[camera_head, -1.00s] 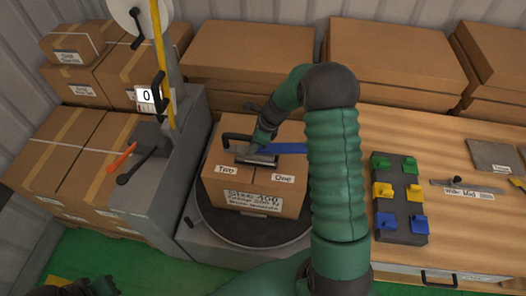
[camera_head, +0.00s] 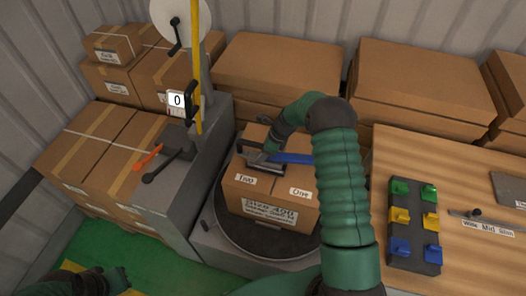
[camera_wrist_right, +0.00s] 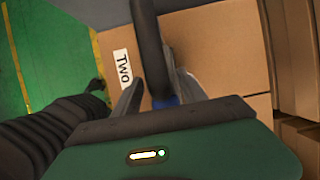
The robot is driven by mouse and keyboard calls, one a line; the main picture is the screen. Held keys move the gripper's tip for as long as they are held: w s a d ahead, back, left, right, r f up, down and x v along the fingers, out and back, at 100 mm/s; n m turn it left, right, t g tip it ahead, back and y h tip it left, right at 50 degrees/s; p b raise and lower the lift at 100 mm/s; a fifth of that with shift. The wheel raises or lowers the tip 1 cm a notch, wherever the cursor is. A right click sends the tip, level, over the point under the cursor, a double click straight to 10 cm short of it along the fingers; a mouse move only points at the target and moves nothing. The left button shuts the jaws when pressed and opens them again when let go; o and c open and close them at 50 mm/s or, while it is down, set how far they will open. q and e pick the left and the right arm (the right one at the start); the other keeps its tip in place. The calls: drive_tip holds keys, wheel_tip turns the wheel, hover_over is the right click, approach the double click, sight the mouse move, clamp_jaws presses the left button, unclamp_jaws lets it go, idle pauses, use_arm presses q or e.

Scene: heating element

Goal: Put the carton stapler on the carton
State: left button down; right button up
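The carton (camera_head: 285,212), labelled "Two" and "One", stands on a dark round turntable (camera_head: 225,232). The carton stapler, with a blue handle (camera_head: 293,158) and a black curved bar, is at the carton's top. Whether its base fully rests there is hard to tell. My right gripper (camera_head: 262,154) is at the stapler. In the right wrist view its fingers (camera_wrist_right: 160,92) lie on either side of the black bar (camera_wrist_right: 148,45), with a blue part between them; their grip is unclear. My left gripper (camera_head: 116,279) is low at the left, away from the carton; its fingers are unclear.
A grey machine (camera_head: 210,130) with a yellow post and levers stands left of the carton. Stacked cartons (camera_head: 275,75) line the back. A wooden table (camera_head: 460,170) at the right holds a dark rack (camera_head: 412,225) with green, yellow and blue clips.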

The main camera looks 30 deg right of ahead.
drive_tip(key=shift+o, duration=0.7)
drive_tip(key=shift+a, duration=0.15)
drive_tip(key=shift+r, duration=0.1)
drive_tip(key=shift+r, duration=0.2)
drive_tip(key=b+v, duration=0.2)
drive_tip(key=v, duration=1)
drive_tip(key=s+a+r+n+g+h, duration=0.1)
drive_tip(key=s+a+n+h, duration=0.1)
drive_tip(key=s+a+n, duration=1.8)
drive_tip(key=n, duration=0.7)
drive_tip(key=shift+s+r+n+h, duration=0.25)
drive_tip(key=shift+n+h, duration=0.15)
